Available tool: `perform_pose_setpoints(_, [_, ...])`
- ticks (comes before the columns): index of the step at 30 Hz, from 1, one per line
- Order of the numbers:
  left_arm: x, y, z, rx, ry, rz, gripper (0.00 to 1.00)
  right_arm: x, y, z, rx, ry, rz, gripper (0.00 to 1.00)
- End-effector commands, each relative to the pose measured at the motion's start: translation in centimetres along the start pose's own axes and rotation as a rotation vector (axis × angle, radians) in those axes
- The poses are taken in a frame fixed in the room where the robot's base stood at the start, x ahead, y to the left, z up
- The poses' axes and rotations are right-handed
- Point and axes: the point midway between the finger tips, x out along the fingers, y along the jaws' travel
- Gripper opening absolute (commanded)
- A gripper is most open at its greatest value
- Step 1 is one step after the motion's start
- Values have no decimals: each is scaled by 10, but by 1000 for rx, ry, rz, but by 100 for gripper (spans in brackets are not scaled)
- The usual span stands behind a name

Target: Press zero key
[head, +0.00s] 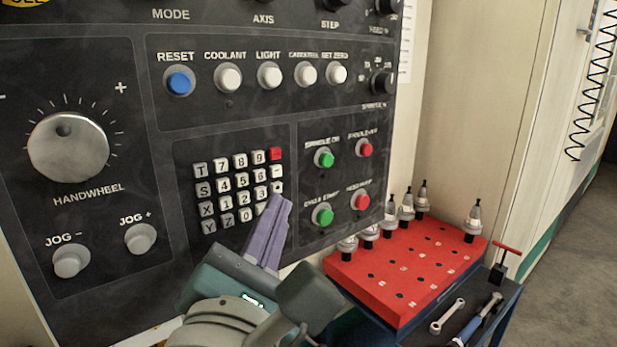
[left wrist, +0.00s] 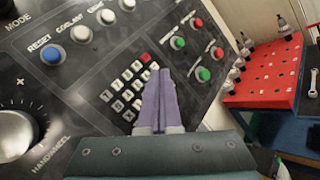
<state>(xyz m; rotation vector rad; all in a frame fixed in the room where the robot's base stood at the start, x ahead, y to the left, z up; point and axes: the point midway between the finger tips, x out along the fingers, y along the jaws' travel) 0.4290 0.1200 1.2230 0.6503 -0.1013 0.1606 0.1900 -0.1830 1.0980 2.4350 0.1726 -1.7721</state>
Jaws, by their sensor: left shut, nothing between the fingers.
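The keypad's zero key (head: 246,214) is a small pale key in the bottom row of the keypad (head: 236,187) on the dark control panel. My left gripper (head: 281,200) is shut and empty, its purple fingers pointing up at the panel. In the head view its tips overlap the keypad's lower right corner, right of the zero key. I cannot tell whether they touch the panel. In the left wrist view the shut fingers (left wrist: 161,73) cover the lower right keys, so the zero key is not clear there. My right gripper is not in view.
Green and red buttons (head: 324,216) sit just right of the keypad. The blue reset button (head: 179,82) and white buttons are above, the handwheel (head: 68,147) left. A red tool block (head: 400,275) with several tool holders stands at the lower right, beside a wrench (head: 447,316).

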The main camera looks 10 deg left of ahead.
Motion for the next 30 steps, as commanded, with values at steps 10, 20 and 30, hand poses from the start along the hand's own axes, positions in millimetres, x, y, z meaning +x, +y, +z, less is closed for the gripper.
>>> perform_pose_setpoints(10, [0, 0, 0, 0, 0, 0, 0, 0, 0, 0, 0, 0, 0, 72])
perform_pose_setpoints(20, [-1, -1, -2, -32, -1, 4, 0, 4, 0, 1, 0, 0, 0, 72])
perform_pose_setpoints(30, [-20, -25, -17, -934, 14, 33, 0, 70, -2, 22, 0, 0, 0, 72])
